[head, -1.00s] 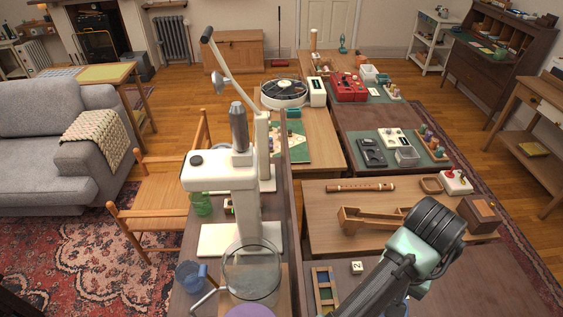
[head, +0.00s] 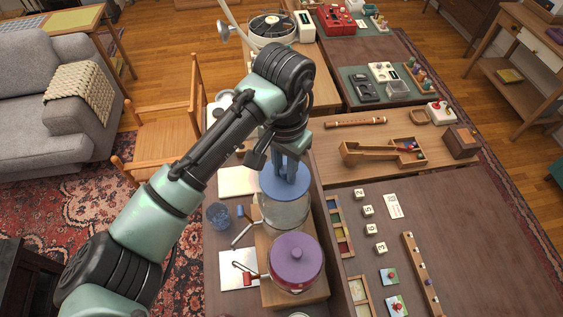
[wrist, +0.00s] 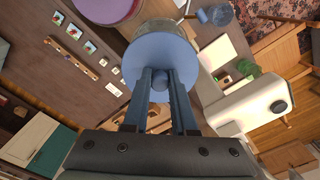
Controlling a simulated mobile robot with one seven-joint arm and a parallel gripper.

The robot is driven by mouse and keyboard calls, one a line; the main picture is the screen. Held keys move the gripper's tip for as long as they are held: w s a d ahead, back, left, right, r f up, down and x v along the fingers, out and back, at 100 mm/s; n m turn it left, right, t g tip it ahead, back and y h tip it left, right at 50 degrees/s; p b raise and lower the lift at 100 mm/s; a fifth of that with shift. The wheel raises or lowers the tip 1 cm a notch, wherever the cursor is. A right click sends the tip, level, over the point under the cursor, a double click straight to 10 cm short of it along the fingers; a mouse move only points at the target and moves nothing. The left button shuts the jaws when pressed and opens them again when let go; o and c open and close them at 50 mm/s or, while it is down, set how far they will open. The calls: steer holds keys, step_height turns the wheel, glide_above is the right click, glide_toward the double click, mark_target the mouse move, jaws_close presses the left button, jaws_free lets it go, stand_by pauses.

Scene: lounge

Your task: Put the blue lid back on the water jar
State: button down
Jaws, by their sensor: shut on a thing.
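My gripper (head: 284,176) is shut on the knob of the round blue lid (head: 288,190) and holds it flat side down. In the wrist view the lid (wrist: 158,50) lies beyond the fingertips (wrist: 160,82), with the knob between them. The clear glass water jar (head: 284,217) stands on a wooden board, directly below the lid in the head view. The lid covers the jar's mouth from sight. I cannot tell whether the lid touches the rim or hovers just above it.
A jar with a purple lid (head: 295,256) stands close in front of the glass jar. A blue cup (head: 217,215) stands to the left. Trays and number tiles (head: 368,211) lie to the right. A white stand (wrist: 250,100) is near the gripper in the wrist view.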

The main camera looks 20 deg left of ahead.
steer(key=shift+w+d+f+b, duration=0.1)
steer(key=shift+w+f+b, duration=0.05)
steer(key=shift+f+b, duration=0.35)
step_height(320, 180, down, 5)
steer(key=b, duration=0.4)
stand_by(0.4)
steer(key=shift+f, duration=0.1)
stand_by(0.5)
steer(key=shift+f, duration=0.75)
stand_by(0.4)
steer(key=c, duration=0.6)
jaws_free()
steer(key=shift+c, duration=0.2)
steer(key=shift+r, duration=0.2)
